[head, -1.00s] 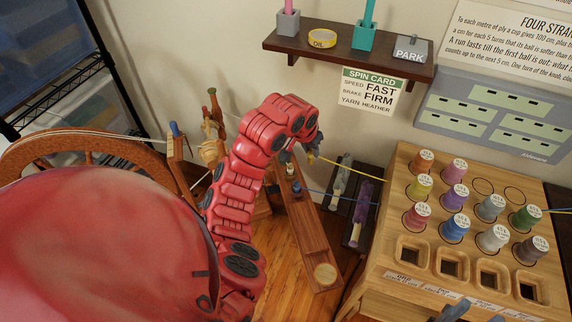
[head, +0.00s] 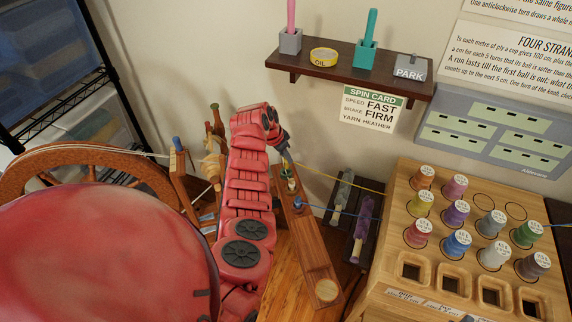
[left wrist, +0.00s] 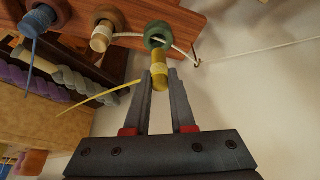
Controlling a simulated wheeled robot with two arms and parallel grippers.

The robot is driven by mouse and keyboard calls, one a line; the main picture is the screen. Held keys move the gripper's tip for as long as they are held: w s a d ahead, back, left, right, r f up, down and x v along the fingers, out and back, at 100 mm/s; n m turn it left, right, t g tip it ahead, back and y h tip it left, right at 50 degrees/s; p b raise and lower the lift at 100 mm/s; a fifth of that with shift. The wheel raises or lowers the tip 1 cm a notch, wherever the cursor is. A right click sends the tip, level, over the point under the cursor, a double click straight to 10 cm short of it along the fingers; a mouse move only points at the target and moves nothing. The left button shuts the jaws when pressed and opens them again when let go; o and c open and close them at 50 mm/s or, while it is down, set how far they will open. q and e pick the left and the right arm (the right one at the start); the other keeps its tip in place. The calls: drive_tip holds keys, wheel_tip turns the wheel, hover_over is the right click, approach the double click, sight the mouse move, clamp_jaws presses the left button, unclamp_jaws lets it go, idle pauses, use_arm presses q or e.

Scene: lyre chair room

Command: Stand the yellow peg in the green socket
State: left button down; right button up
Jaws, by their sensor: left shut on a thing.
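My left gripper (left wrist: 160,78) is shut on the yellow peg (left wrist: 159,84), whose wound upper part shows between the fingertips in the left wrist view. The green socket (left wrist: 157,37) is a ring on the wooden rail, directly beyond the peg. The peg's far end overlaps the socket's rim in that view; I cannot tell how deep it sits. In the head view the gripper (head: 285,152) is above the far part of the rail (head: 316,256), with the peg pointing down at the green socket (head: 290,182). A dark sliver at the bottom edge may be my right gripper (head: 468,318).
Beside the green socket are a tan-wound peg (left wrist: 102,37) and a blue-wound peg (left wrist: 38,20). A loose yellow strand trails from the yellow peg. Skeins on a dark rack (head: 362,222) and a spool stand (head: 394,240) are to the right; a spinning wheel (head: 95,150) is left.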

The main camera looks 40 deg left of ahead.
sight(286, 167)
use_arm(q)
drive_tip(key=shift+f, duration=2)
drive_tip(key=shift+f, duration=0.1)
drive_tip(key=c, duration=0.8)
unclamp_jaws()
drive_tip(key=shift+o, duration=0.2)
